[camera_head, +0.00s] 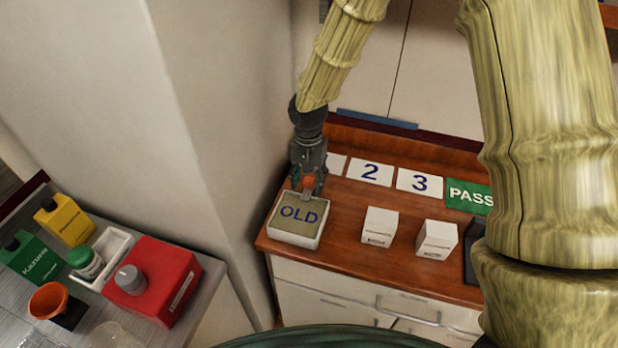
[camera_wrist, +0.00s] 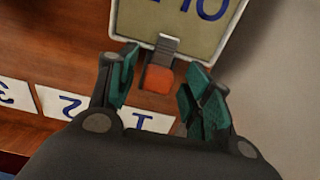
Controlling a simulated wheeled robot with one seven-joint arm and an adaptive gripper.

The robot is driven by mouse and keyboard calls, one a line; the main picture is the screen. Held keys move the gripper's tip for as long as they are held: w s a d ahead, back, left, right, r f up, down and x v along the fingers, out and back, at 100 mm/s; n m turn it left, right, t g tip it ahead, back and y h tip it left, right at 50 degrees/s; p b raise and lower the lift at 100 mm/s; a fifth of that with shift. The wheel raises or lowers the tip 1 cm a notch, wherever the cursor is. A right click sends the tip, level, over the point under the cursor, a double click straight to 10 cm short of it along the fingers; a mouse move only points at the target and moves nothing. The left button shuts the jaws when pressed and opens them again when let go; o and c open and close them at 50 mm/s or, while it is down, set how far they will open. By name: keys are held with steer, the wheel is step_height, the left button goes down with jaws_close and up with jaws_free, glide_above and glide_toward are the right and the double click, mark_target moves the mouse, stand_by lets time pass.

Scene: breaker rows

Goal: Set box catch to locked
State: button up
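The box (camera_head: 296,235) is white with a drab lid marked "OLD" (camera_head: 299,212). It stands at the left end of the wooden counter. Its catch, a grey metal strap with an orange tab, is at the box's back edge; the tab (camera_wrist: 158,79) lies between my fingers in the wrist view, and the strap (camera_wrist: 165,48) reaches onto the lid's edge. My gripper (camera_head: 308,180) is above the catch, fingers pointing down. In the wrist view my gripper (camera_wrist: 160,90) is open, with gaps on both sides of the tab. I cannot tell whether the strap is fastened.
Number cards, including "2" (camera_head: 370,172) and "3" (camera_head: 419,183), lie along the counter's back beside a green "PASS" card (camera_head: 469,196). Two white boxes (camera_head: 380,226) (camera_head: 436,239) stand right of the OLD box. A wall closes the left side. A red box (camera_head: 160,280) sits on a separate left counter.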

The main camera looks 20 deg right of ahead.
mark_target(309, 180)
steer(key=shift+w+d, duration=0.1)
steer(key=shift+r, duration=0.25)
step_height(309, 180, up, 11)
steer(key=shift+r, duration=0.2)
stand_by(0.4)
stand_by(0.3)
